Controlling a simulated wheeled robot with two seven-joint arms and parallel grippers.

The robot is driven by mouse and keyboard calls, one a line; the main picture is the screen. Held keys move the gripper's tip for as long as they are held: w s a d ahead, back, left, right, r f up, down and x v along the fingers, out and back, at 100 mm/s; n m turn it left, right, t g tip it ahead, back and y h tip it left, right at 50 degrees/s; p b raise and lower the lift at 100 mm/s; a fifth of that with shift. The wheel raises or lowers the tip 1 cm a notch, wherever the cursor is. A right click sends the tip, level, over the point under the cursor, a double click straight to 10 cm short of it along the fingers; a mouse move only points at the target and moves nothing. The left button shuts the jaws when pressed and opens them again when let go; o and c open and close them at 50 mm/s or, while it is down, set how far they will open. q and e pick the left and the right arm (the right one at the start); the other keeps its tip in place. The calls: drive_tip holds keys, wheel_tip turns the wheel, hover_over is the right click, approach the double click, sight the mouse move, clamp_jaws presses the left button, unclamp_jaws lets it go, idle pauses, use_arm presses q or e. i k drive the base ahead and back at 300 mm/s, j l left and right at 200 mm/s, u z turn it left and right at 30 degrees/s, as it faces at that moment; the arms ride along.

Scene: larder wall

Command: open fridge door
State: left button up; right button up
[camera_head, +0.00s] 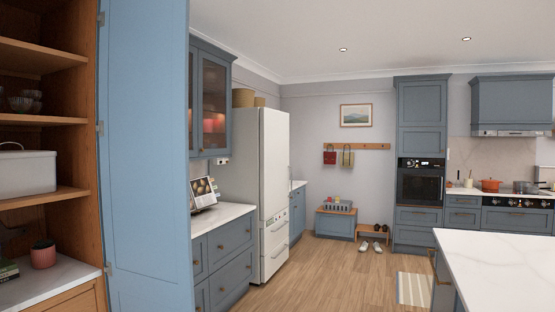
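The white fridge (274,165) stands left of the middle of the head view, beyond a blue counter unit. Its tall upper door faces right and appears closed. Below the door are drawer fronts with handles, and these also look closed. A blue-grey cabinet stands just beyond the fridge. Neither of my grippers shows in this view.
An open blue larder door (146,160) stands close at the left, beside wooden shelves. A white-topped island (500,265) fills the lower right. The wooden floor (335,275) between them is clear. Shoes (371,245) and a low bench lie at the back.

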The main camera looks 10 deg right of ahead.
sight(274, 124)
drive_tip(key=z, duration=0.8)
drive_tip(key=i+z, duration=0.15)
drive_tip(key=i, duration=6.85)
drive_tip(key=i+l+u, duration=0.1)
drive_tip(key=i+u, duration=0.15)
drive_tip(key=i, duration=0.2)
drive_tip(key=i+l+u, duration=0.2)
drive_tip(key=i, duration=0.2)
drive_tip(key=i+l+u, duration=0.25)
drive_tip(key=i, duration=0.2)
drive_tip(key=u, duration=0.4)
